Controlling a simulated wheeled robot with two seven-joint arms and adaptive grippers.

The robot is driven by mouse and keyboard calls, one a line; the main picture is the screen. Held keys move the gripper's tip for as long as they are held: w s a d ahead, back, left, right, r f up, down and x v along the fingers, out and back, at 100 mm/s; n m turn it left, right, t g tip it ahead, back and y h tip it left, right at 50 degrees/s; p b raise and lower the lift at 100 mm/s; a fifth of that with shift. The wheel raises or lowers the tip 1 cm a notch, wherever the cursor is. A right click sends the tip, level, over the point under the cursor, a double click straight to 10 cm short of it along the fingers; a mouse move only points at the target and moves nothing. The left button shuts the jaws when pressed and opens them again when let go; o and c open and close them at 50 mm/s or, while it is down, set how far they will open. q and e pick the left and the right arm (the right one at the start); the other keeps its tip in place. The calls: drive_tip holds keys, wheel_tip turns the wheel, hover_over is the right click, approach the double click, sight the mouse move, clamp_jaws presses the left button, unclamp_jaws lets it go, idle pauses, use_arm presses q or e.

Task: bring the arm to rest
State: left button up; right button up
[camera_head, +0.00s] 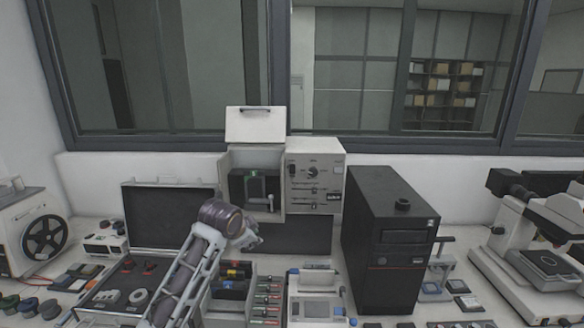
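One arm of mine, the left, rises from the bottom edge left of centre and bends at a dark wrist joint. Its gripper (252,243) is small and partly hidden by the wrist; I cannot make out whether its fingers are open or shut. It appears in front of the white mounting press (314,177), whose lid (255,125) stands raised above a dark chamber. The press has a panel with a dial and switches. My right gripper is not in view.
A black tower (385,240) stands right of the press, with a white microscope (540,235) farther right. An open black case (158,215) and a tray of tools (265,300) lie around my arm. A reel machine (38,232) is at far left. The bench is crowded.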

use_arm(q)
drive_tip(key=s+f, duration=0.2)
drive_tip(key=f, duration=0.1)
drive_tip(key=s+f+n, duration=0.1)
drive_tip(key=s+f, duration=0.1)
drive_tip(key=s+a+f+n+g, duration=0.1)
drive_tip(key=s+f, duration=0.2)
drive_tip(key=shift+f, duration=0.35)
drive_tip(key=s+a+f+n+g+y, duration=0.1)
drive_tip(key=s+a+f+n, duration=0.3)
drive_tip(key=s, duration=0.6)
drive_tip(key=s+a+f+n+g, duration=0.15)
drive_tip(key=s+f, duration=0.35)
drive_tip(key=s, duration=0.5)
drive_tip(key=s+a+f+n+g+y, duration=0.1)
drive_tip(key=s+a+f+n, duration=0.3)
drive_tip(key=s, duration=0.6)
wheel_tip(320, 180, down, 36)
drive_tip(key=s+m+g+b, duration=0.1)
drive_tip(key=s+g+b, duration=0.1)
drive_tip(key=s, duration=0.1)
drive_tip(key=s+a+f+b, duration=0.2)
drive_tip(key=s+a+f, duration=0.1)
drive_tip(key=s+f, duration=1.8)
drive_tip(key=shift+s+a+f+g, duration=0.15)
drive_tip(key=shift+s+f+g, duration=0.2)
drive_tip(key=shift+s, duration=0.2)
